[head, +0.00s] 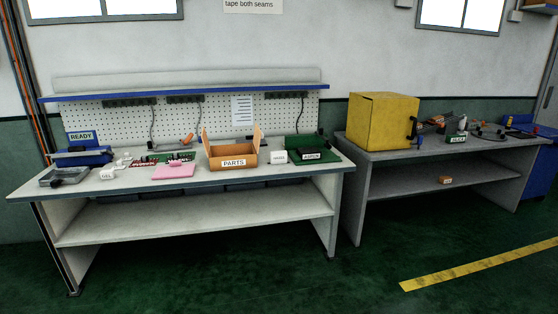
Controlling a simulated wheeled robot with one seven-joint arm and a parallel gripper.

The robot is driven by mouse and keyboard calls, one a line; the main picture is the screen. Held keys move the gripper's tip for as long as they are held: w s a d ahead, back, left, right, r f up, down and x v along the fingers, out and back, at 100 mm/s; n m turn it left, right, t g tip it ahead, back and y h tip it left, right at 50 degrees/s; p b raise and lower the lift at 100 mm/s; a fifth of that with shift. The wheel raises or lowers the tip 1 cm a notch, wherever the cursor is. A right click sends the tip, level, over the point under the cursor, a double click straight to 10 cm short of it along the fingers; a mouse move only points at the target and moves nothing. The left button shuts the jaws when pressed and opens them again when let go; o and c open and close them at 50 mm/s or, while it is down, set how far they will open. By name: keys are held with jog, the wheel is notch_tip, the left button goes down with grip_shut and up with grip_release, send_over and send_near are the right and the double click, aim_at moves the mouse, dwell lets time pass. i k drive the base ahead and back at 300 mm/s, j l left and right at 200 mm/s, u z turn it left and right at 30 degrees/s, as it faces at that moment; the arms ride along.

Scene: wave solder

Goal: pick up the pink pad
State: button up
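The pink pad (174,171) lies flat on the left workbench (215,185), near its front edge. A small pink piece seems to stick up at its back edge. The open cardboard box labelled PARTS (232,153) stands to its right, with a visible gap between them. Behind the pad lie small dark and red items (165,158), too small to make out. My gripper is not in view.
A white labelled container (107,174) and a grey tray (64,177) sit left of the pad. A white labelled item (278,157) and a green tray (314,153) stand right of the box. A second bench (385,153) holds a yellow box (380,121). The green floor in front is clear.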

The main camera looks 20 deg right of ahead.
aim_at(176, 169)
jog(key=i+j, duration=0.2)
jog(key=i, duration=0.5)
jog(key=i+j+u, duration=0.1)
jog(key=i, duration=0.6)
jog(key=i+j, duration=0.3)
jog(key=i, duration=0.35)
jog(key=i+j+u, duration=0.1)
jog(key=i, duration=0.6)
